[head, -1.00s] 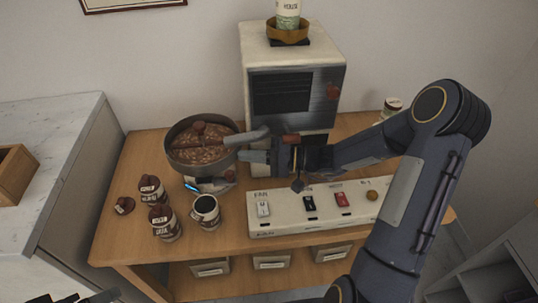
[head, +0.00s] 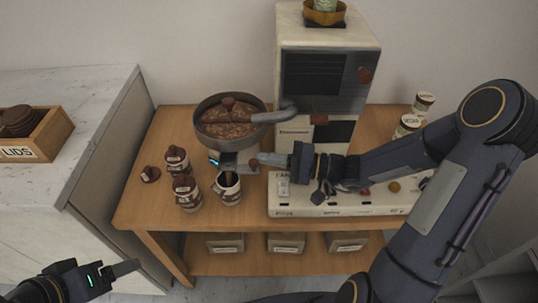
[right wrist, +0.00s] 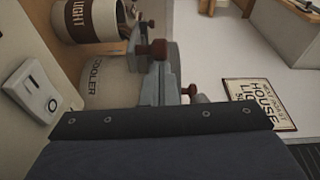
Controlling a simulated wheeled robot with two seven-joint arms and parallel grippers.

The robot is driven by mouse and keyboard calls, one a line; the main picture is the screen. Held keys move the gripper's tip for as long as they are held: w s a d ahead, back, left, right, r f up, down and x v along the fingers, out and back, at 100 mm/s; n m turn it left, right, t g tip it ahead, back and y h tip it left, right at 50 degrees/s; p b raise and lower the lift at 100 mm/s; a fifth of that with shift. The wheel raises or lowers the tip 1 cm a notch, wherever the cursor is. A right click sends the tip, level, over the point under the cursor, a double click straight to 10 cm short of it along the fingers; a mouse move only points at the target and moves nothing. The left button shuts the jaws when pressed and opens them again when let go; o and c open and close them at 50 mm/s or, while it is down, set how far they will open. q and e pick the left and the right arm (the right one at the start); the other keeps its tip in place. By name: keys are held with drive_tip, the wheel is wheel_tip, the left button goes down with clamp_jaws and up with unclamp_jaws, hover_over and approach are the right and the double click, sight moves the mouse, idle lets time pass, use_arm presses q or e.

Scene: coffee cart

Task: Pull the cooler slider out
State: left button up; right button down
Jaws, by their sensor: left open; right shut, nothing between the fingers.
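The cooler is a round metal pan of brown beans (head: 230,122) on a low pale base. The base's COOLER lettering (right wrist: 95,75) shows in the right wrist view. A small red-brown knob (head: 253,163), apparently the slider's, is below the pan beside my right fingers. My right gripper (head: 240,166) is shut and empty, pointing left at the front of the base. In the right wrist view its fingers (right wrist: 162,82) are close to red-brown knobs; contact is unclear. The slider itself is mostly hidden. My left gripper (head: 112,275) is open and empty at lower left, away from the cooler.
An open cup (head: 229,188) stands just in front of my right fingers. Jars (head: 187,193) stand to its left. A switch panel (head: 335,209) lies under my right arm. The roaster (head: 325,75) is behind. A LIDS box (head: 35,135) sits on the left counter.

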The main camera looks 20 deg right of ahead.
drive_tip(key=shift+s+a, duration=0.2)
drive_tip(key=shift+s, duration=0.35)
drive_tip(key=shift+w+d, duration=0.1)
drive_tip(key=shift+w, duration=0.05)
drive_tip(key=shift+w+d, duration=0.1)
drive_tip(key=shift+w, duration=0.05)
drive_tip(key=w+d, duration=0.1)
drive_tip(key=d, duration=0.1)
drive_tip(key=w+d, duration=0.1)
drive_tip(key=shift+w+d+b, duration=0.2)
drive_tip(key=shift+d+b, duration=0.1)
drive_tip(key=shift+d, duration=0.1)
drive_tip(key=v, duration=0.9)
drive_tip(key=shift+s+a+r, duration=0.15)
use_arm(q)
drive_tip(key=shift+w+d+f, duration=0.3)
drive_tip(key=shift+d+f, duration=0.2)
drive_tip(key=shift+f, duration=0.1)
